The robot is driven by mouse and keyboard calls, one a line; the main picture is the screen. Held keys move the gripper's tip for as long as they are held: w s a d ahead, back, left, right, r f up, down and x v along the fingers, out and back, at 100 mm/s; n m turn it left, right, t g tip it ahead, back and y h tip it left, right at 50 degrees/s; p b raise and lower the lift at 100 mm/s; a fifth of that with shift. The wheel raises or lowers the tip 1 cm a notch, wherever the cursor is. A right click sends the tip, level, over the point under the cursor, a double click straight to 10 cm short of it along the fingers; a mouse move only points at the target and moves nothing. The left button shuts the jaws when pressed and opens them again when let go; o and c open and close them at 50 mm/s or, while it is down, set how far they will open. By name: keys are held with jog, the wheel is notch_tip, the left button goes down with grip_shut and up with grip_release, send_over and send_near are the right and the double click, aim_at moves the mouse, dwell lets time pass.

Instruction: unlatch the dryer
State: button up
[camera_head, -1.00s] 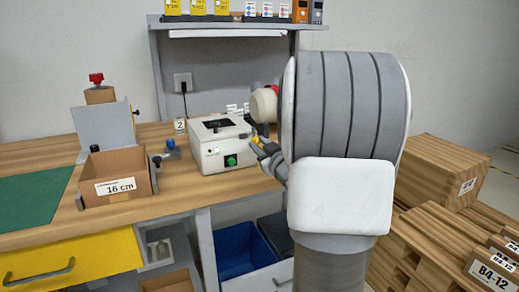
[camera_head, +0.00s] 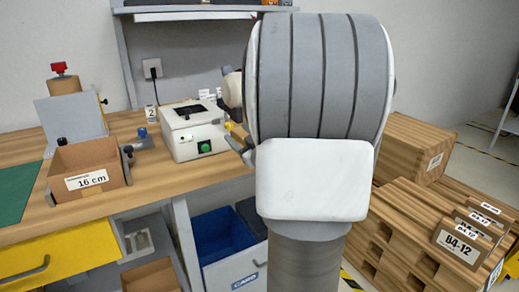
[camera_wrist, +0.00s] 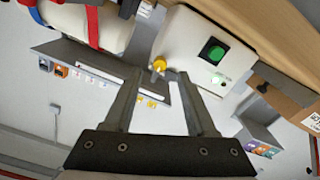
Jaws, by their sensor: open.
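The dryer (camera_head: 185,138) is a white box on the wooden bench, with a dark window in its lid and a green button (camera_head: 204,147) on its front. In the wrist view the dryer (camera_wrist: 185,38) shows tilted, with its green button (camera_wrist: 213,50) lit. A yellow knob (camera_wrist: 158,64) sits at its edge. My gripper (camera_wrist: 159,76) is open, its two fingers on either side of the knob's line; contact cannot be told. In the head view my gripper (camera_head: 237,137) is at the dryer's right side, partly hidden by my arm.
A cardboard box marked 16 cm (camera_head: 88,178) stands left on the bench, beside a small blue-topped fixture (camera_head: 142,139). A shelf (camera_head: 205,12) is above. A blue bin (camera_head: 222,235) sits below. Stacked wooden crates (camera_head: 420,235) fill the right side.

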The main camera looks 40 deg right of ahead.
jog(key=b+v, duration=0.1)
jog(key=v, duration=1.2)
jog(key=shift+s, duration=0.1)
